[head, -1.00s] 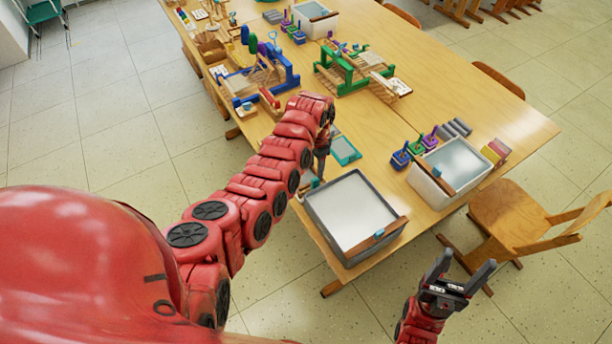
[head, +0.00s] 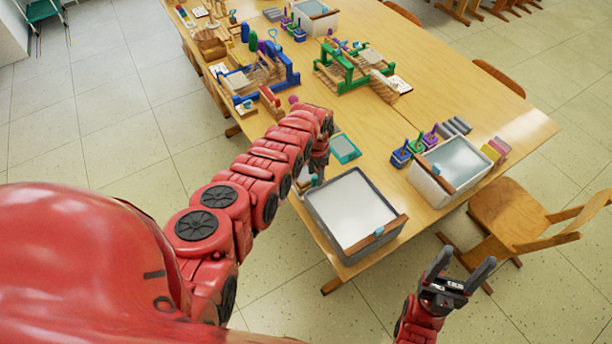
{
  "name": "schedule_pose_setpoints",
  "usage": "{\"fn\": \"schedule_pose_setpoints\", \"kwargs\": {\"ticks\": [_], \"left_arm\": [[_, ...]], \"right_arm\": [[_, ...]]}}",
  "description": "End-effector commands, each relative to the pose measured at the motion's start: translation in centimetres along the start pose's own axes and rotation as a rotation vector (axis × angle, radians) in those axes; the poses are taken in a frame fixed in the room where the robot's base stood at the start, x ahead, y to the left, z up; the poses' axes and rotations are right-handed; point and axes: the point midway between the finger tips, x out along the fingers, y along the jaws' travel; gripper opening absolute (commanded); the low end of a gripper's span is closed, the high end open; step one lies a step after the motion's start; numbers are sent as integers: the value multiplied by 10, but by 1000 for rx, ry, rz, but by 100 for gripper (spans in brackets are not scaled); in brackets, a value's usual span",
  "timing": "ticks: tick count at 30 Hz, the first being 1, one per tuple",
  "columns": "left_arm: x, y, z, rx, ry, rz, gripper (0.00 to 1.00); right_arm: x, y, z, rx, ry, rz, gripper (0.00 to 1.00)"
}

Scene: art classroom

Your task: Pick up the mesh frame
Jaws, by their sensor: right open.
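The mesh frame, a small flat teal-rimmed rectangle (head: 345,148), lies on the table in the head view, just behind the grey-rimmed tub. It shows more or less whole, close to the right of my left gripper. My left gripper (head: 318,170) points down at the table's left edge, at the end of the red arm. Its fingertips are small and partly covered, so I cannot tell whether it is open or shut. My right gripper (head: 458,274) is open and empty over the floor, in front of the table, with its fingers pointing up and right.
A grey-rimmed tub (head: 352,211) of pale content stands at the table's near corner. A white tub (head: 462,163) stands to its right, beside several small coloured pots. A green loom (head: 347,73) and a blue loom (head: 262,80) stand farther back. A wooden chair (head: 515,215) is at right.

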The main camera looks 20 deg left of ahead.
Motion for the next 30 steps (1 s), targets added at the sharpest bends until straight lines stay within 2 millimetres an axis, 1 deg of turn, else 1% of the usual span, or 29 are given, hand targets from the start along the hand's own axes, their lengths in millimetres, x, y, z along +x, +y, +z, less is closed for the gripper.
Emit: {"fn": "schedule_pose_setpoints", "kwargs": {"ticks": [1,5,6,8,23,26,29,30], "left_arm": [[0,0,0,0,0,0,42],[0,0,0,0,0,0,18],[0,0,0,0,0,0,11],[0,0,0,0,0,0,0],[-2,0,0,0,-1,0,0],[-7,0,0,1,-1,1,0],[-16,0,0,1,0,1,0],[-22,-1,0,-1,1,0,0]], "right_arm": [[0,0,0,0,0,0,68],[0,0,0,0,0,0,68],[0,0,0,0,0,0,68],[0,0,0,0,0,0,68],[1,0,0,0,0,0,68],[5,0,-1,0,0,0,68],[11,0,-2,0,0,0,68],[14,1,-2,0,0,0,68]]}}
